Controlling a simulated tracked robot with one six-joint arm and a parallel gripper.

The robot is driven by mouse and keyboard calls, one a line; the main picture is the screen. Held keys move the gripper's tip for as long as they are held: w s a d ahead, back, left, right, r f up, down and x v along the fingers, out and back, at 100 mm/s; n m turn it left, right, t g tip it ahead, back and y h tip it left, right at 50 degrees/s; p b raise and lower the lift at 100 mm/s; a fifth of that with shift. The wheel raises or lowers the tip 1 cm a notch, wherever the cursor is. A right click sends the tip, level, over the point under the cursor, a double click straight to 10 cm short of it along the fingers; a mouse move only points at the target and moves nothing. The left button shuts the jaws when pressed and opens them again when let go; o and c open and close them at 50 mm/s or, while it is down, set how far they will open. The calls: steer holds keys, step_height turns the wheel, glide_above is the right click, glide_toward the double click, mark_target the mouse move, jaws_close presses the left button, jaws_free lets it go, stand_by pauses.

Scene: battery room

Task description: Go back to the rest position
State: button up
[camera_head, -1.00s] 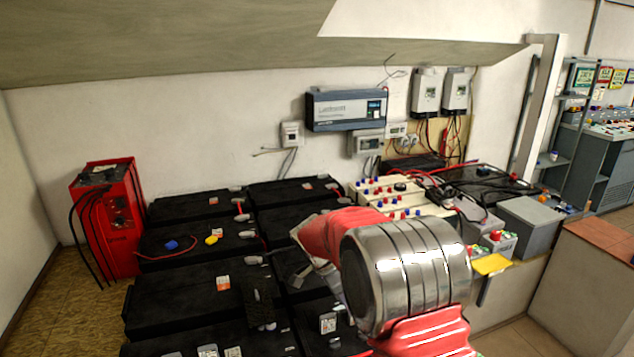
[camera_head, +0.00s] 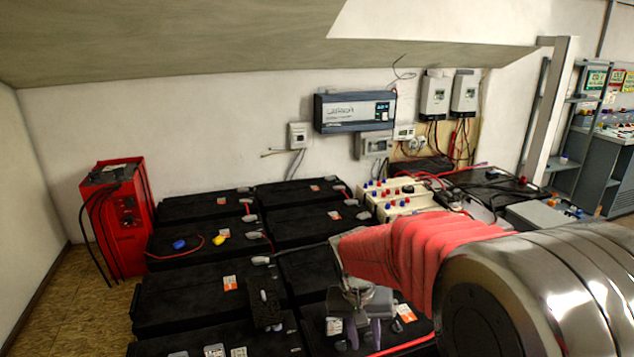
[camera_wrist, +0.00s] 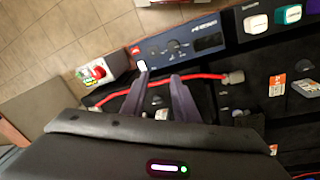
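My gripper (camera_head: 365,335) hangs below my red-sleeved arm in the head view, over the front black batteries. In the wrist view its two dark fingers (camera_wrist: 160,80) stand apart with nothing held between them. A red cable (camera_wrist: 208,77) runs behind the fingers, from a battery terminal toward the left. I cannot tell how far the fingertips are from the cable. A dark blue panel with a knob (camera_wrist: 180,46) lies beyond the fingertips. My large metal arm joint hides the right front of the head view.
Black batteries (camera_head: 190,292) fill the floor in rows. A red charger unit (camera_head: 118,220) stands at left. Cream boxes with red and blue terminals (camera_head: 395,197) sit behind my arm. An inverter (camera_head: 353,111) hangs on the wall. Some floor (camera_head: 75,305) is clear at far left.

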steer(key=s+d+r+n+t+y, duration=0.1)
steer(key=s+d+r+t, duration=0.1)
steer(key=s+r, duration=0.5)
steer(key=s+d+r+n+t+y, duration=0.1)
steer(key=s+d+r+t, duration=0.2)
steer(key=s+r, duration=0.4)
steer(key=s, duration=0.5)
steer(key=shift+s, duration=0.3)
steer(key=shift+d, duration=0.1)
stand_by(2.1)
